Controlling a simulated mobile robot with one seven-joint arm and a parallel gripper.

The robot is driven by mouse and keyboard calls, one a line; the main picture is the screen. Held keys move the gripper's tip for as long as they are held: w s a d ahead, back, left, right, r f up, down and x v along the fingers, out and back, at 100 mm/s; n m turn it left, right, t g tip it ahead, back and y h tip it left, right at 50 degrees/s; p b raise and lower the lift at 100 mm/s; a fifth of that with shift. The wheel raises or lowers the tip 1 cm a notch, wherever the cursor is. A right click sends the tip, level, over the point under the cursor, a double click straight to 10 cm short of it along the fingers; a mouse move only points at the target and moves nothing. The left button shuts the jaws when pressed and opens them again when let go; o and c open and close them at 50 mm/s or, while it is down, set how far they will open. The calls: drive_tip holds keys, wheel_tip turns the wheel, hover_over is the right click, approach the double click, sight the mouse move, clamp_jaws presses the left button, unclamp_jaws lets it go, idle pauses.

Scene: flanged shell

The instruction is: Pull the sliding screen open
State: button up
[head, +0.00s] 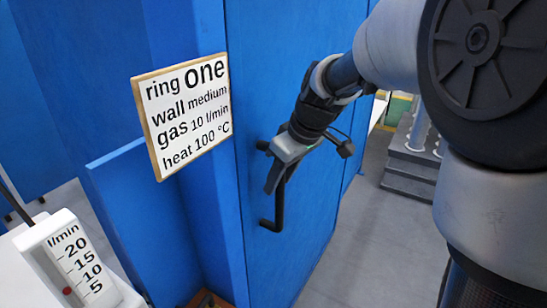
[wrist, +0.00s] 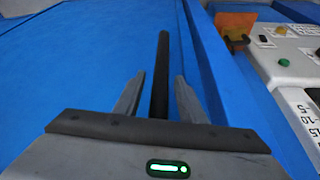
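The sliding screen is a tall blue panel (head: 308,215) with a black bar handle (head: 279,208) on it. The blue panel also fills the left of the wrist view (wrist: 75,65). My gripper (head: 271,187) is at the handle, over its middle part. In the wrist view, the handle (wrist: 162,70) runs between the two grey fingers (wrist: 157,98), with a visible gap on each side. The fingers are open, and I see no grip on the bar. My gripper hides part of the handle in the head view.
A sign (head: 188,115) with writing hangs on the blue wall left of the panel. A white gauge box (head: 75,265) stands at the lower left. A control box (wrist: 288,60) with a green button is at the right in the wrist view. Grey floor (head: 375,235) lies clear right of the panel.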

drive_tip(key=shift+f, duration=0.15)
clamp_jaws()
